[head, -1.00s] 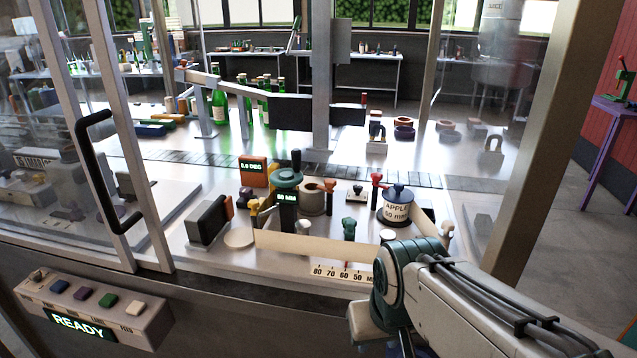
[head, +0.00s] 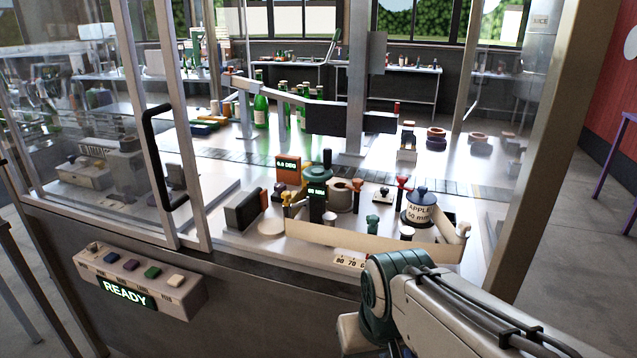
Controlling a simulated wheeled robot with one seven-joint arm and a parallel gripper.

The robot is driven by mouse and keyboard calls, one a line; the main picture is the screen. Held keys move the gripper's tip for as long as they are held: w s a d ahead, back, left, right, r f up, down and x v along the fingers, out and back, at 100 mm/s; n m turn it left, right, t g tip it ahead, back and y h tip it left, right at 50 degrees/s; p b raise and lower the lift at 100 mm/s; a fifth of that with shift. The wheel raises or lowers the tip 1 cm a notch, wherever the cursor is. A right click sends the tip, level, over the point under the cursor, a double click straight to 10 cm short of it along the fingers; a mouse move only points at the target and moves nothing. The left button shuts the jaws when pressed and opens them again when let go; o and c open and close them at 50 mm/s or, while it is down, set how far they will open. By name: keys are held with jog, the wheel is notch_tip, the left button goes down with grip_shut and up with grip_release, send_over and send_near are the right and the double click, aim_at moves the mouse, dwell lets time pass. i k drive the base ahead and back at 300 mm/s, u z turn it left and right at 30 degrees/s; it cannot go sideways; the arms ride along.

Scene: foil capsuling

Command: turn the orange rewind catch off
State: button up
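I cannot tell for sure which part is the orange rewind catch. A small orange-red knob (head: 358,184) stands behind the label strip, near a brown ring. A red T-shaped handle (head: 403,184) stands to its right, beside the label roll (head: 421,208) marked "APPLE 50 mm", which has a dark blue knob on top. Their settings are too small to read. My arm (head: 430,300) comes in from the lower right, in front of the bench. My gripper is outside the picture or hidden behind the arm.
A pale strip (head: 345,240) runs across the front of the station, above a number scale (head: 349,261). An orange box (head: 287,170) with a green display stands behind. Glass doors with a black handle (head: 163,155) are at left. A button panel (head: 140,281) reads "READY".

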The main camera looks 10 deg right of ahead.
aim_at(357, 183)
jog(key=u, duration=0.8)
jog(key=k, duration=1.05)
jog(key=u, duration=0.95)
jog(key=i, duration=0.65)
jog(key=z, duration=0.65)
jog(key=i, duration=1.15)
jog(key=z, duration=1.6)
jog(key=i, duration=0.45)
jog(key=z, duration=0.5)
